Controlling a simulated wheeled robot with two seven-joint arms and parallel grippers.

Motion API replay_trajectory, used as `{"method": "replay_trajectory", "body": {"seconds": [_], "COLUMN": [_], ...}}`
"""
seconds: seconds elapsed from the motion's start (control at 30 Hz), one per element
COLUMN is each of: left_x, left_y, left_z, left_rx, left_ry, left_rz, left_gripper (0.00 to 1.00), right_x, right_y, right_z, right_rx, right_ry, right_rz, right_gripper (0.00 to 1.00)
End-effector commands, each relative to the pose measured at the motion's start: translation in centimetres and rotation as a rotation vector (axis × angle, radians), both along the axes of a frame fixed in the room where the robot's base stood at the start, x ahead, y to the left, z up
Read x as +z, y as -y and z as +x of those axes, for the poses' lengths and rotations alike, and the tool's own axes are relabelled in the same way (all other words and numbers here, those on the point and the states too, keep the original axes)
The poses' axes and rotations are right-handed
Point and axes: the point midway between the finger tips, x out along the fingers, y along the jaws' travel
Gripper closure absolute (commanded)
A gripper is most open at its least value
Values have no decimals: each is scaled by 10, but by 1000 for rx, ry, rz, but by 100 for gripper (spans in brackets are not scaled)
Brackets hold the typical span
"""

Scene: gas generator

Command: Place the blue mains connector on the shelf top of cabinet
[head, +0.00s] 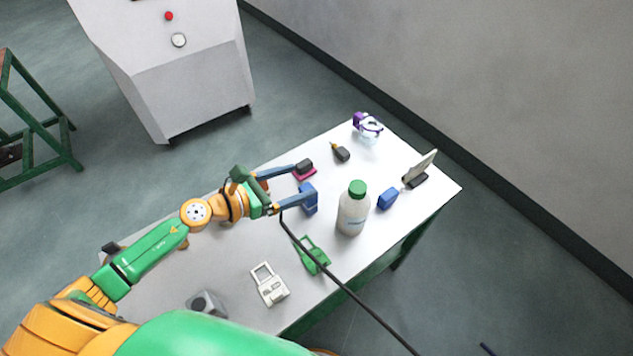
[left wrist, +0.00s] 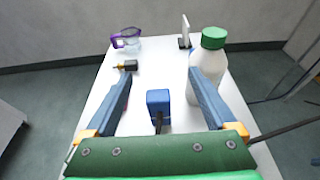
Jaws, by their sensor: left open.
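The blue mains connector (head: 309,199) lies on the white table, with a black cable (head: 347,291) running off to the lower right. In the left wrist view the connector (left wrist: 158,103) sits between the two blue fingers, with gaps on both sides. My left gripper (head: 308,179) is open around it, and its fingertips also show in the left wrist view (left wrist: 161,76). A pale cabinet (head: 185,75) with a red button stands at the upper left; I cannot make out its shelf top. A dark blue tip at the lower right edge may belong to my right gripper.
A green-capped bottle (head: 353,212) stands close right of the left gripper. A black and pink piece (head: 304,170) lies by the upper finger. Another blue block (head: 388,198), purple goggles (head: 368,126), a green device (head: 311,255) and a white device (head: 269,284) are on the table.

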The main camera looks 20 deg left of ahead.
Motion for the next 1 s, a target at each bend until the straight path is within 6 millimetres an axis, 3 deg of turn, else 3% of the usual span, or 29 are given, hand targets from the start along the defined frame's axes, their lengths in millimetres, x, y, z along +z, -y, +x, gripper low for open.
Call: {"method": "replay_trajectory", "body": {"seconds": [0.03, 0.43, 0.57, 0.9, 1.0], "left_x": [-15, -70, -72, -92, -94], "left_y": [0, 0, 2, 31, 36], "left_z": [0, 0, 3, 50, 56], "left_rx": [0, 0, 1, 2, 0], "left_ry": [0, 0, 0, 1, 0], "left_rz": [0, 0, -1, -4, -1], "left_gripper": [10, 10, 10, 10, 10], "right_x": [-15, -70, -70, -70, -71], "right_y": [0, 0, 0, 0, 0], "right_z": [-1, -5, -5, -4, -4], "right_rx": [0, 0, 1, 1, 1], "right_ry": [-1, -8, -8, -8, -7], "right_rz": [0, -1, -1, -1, -1], "right_gripper": [100, 100, 100, 100, 100]}}
